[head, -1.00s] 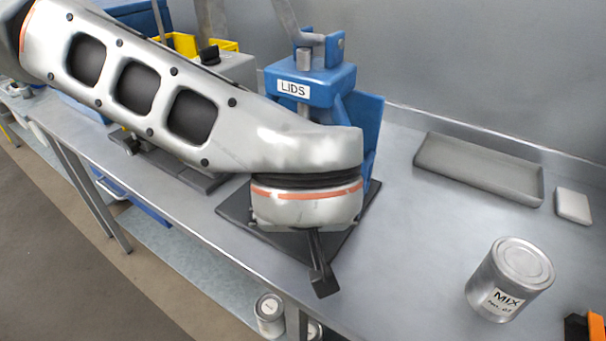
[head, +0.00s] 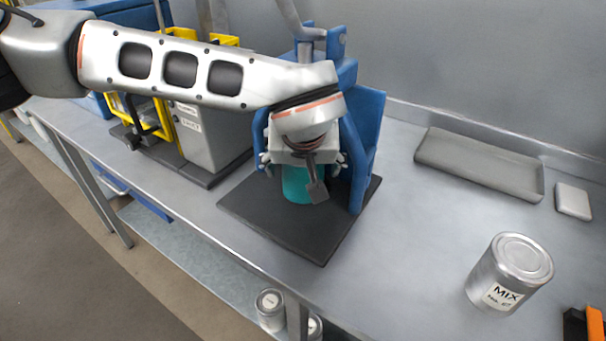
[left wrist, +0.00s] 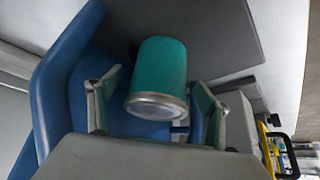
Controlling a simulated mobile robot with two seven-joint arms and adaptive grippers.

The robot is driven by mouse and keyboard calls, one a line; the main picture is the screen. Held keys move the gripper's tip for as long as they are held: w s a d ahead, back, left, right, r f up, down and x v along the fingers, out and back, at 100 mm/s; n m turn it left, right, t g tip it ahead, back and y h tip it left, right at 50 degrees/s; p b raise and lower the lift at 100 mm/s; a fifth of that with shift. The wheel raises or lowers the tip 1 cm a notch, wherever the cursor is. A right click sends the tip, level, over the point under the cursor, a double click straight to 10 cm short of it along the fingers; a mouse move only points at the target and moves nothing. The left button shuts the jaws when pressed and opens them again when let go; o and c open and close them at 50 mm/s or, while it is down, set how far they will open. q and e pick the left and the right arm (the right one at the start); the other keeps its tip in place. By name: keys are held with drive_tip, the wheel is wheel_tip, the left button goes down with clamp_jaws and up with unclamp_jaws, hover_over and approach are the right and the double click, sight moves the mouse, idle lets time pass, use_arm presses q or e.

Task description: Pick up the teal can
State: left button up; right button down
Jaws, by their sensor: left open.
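The teal can (head: 297,185) stands on the dark base plate of the blue machine, partly hidden by my left wrist and gripper in the head view. In the left wrist view the teal can (left wrist: 160,68) shows its side and silver rim between the two fingers. My left gripper (head: 304,163) is open, with a finger on either side of the can. In the left wrist view the left gripper (left wrist: 155,95) has visible space beside the can; contact cannot be made out. My right gripper is not in view.
The blue machine (head: 364,140) stands close around the can. A silver MIX can (head: 510,272), a grey tray (head: 478,168) and a small pale block (head: 573,201) are on the bench at right. A grey box machine (head: 213,135) stands at left.

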use_arm(q)
drive_tip(key=shift+x, duration=0.95)
drive_tip(key=shift+s, duration=0.1)
drive_tip(key=c, duration=1.7)
